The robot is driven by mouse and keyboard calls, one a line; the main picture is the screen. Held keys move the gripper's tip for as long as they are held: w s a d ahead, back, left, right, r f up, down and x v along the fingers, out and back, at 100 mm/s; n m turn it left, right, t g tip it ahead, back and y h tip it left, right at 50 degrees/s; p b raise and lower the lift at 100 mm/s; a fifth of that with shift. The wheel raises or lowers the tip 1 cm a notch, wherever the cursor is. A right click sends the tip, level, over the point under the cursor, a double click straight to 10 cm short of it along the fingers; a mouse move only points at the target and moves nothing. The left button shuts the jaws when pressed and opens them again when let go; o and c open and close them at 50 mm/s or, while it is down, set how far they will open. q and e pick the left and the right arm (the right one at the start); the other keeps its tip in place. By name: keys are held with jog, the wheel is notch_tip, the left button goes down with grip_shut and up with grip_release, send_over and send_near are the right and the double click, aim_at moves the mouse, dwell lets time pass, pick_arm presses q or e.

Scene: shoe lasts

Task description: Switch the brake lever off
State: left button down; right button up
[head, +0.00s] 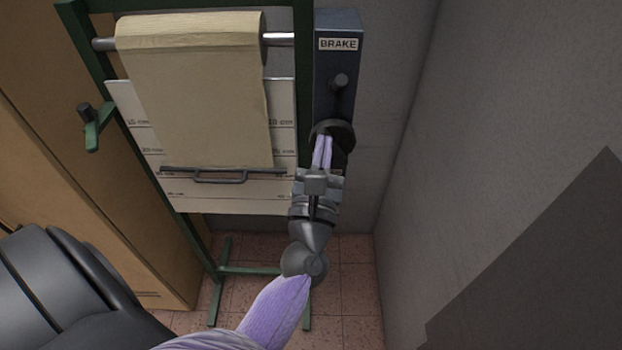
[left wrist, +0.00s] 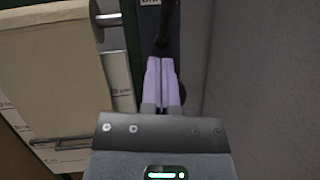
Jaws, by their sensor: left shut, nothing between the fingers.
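The brake box (head: 338,62) is a dark blue-grey upright panel with a white BRAKE label, on the right of the green stand in the head view. A dark lever (head: 339,84) stands out from it below the label. A dark round part (head: 340,129) sits lower on the box. My left gripper (head: 322,138) is shut and empty, its pale purple fingers in front of that round part. In the left wrist view the closed fingertips (left wrist: 161,62) are just below a dark rod (left wrist: 163,28). I cannot tell whether they touch it. My right gripper is not in view.
A roll of tan paper (head: 195,90) hangs on the green stand (head: 85,50) before a white marked board (head: 150,180). A bar with a handle (head: 222,176) crosses the paper's lower edge. A grey wall (head: 430,130) stands close on the right. A tan cabinet (head: 90,205) is at left.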

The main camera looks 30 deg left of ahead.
pick_arm(q)
jog(key=v, duration=0.4)
jog(key=shift+s+d+r+b, duration=0.25)
jog(key=shift+d+b, duration=0.15)
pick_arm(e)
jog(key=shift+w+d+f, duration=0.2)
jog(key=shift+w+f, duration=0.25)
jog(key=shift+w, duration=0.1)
